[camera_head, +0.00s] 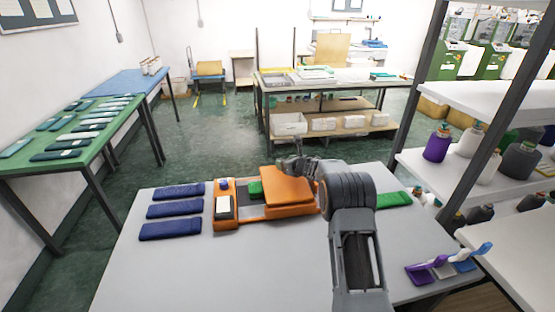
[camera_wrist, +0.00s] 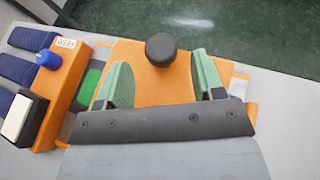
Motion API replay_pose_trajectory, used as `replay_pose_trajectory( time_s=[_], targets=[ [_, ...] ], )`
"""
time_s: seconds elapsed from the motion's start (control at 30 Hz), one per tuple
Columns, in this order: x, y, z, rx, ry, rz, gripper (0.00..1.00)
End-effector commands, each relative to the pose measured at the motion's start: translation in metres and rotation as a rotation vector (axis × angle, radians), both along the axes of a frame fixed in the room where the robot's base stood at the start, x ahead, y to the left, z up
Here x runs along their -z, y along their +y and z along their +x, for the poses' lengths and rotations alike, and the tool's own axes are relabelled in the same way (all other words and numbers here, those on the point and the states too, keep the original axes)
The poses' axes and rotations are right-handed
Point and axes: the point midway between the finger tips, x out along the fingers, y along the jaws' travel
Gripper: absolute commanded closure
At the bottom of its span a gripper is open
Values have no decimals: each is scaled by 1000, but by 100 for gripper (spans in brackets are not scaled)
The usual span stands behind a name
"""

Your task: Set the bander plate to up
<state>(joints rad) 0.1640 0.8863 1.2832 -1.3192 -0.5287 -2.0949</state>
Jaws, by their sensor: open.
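The orange bander (camera_head: 228,222) stands on the grey table. Its broad orange plate (camera_head: 288,188) covers the right part and looks roughly flat; its exact tilt is hard to tell. In the wrist view a round black knob (camera_wrist: 161,49) rises at the far edge of the plate (camera_wrist: 150,85). My gripper (camera_wrist: 160,72) is open and empty over the plate, its green fingers either side of the knob's line and a little nearer than the knob. In the head view my gripper (camera_head: 302,165) is at the plate's far side, and my wrist partly hides the plate's right end.
The bander's left block carries a blue button (camera_wrist: 47,58) by a FEED label and a white-topped switch (camera_wrist: 18,117). Green fabric (camera_head: 255,188) lies beside the plate. Several folded navy pieces (camera_head: 175,209) lie left. Purple, white and blue holders (camera_head: 448,266) stand at right.

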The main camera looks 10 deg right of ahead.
Motion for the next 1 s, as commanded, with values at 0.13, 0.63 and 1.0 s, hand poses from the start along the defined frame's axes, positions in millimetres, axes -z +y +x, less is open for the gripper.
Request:
replay_pose_trajectory(
  time_s=[0.13,0.63,1.0],
  targets=[
    [7,9,19,-1,1,1,38],
    [18,17,42,0,-1,1,38],
    [19,18,42,0,0,1,49]
  ],
)
